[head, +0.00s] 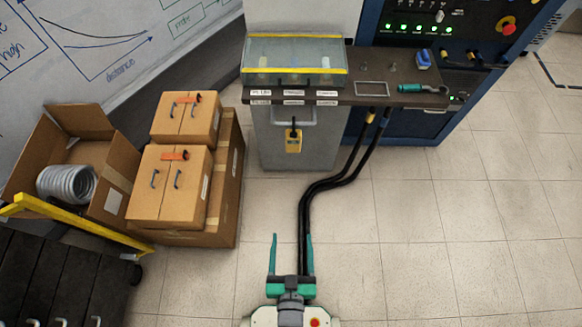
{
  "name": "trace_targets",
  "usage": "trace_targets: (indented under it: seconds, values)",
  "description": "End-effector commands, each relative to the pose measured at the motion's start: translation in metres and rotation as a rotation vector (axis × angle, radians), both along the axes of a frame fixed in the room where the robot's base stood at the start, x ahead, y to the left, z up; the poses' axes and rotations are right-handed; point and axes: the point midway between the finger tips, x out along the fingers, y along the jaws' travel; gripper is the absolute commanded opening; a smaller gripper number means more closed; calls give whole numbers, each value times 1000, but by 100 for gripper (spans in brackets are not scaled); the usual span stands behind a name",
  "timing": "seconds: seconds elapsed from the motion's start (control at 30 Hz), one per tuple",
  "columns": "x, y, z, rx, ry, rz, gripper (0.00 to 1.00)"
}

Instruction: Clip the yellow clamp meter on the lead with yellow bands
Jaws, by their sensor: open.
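The yellow clamp meter (293,143) hangs upright on the front of the grey cabinet (270,150), its dark jaw uppermost near a bar handle. Two black leads (345,170) drop from the bench's front edge and run along the floor toward me. The left one (368,125) shows a yellow band near its top. A band on the right one (385,118) is too small to make out clearly. My gripper (292,240) is open and empty at the bottom centre, well short of the meter. The leads show between and behind its teal fingers.
The dark bench top (345,92) holds a glass-fronted case (295,60), a teal-handled tool (424,88) and a blue item (423,59). Cardboard boxes (228,190) and a yellow-railed cart (75,225) stand left. Tiled floor (430,220) on the right is clear.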

Motion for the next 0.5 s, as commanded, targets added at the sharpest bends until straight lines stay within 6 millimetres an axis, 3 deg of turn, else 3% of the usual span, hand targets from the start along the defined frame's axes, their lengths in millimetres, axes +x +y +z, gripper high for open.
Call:
trace_targets:
  seconds: [0.2,0.5]
  values:
    - [75,0,-60,1,8,0,69]
    - [192,0,-115,2,28,4,69]
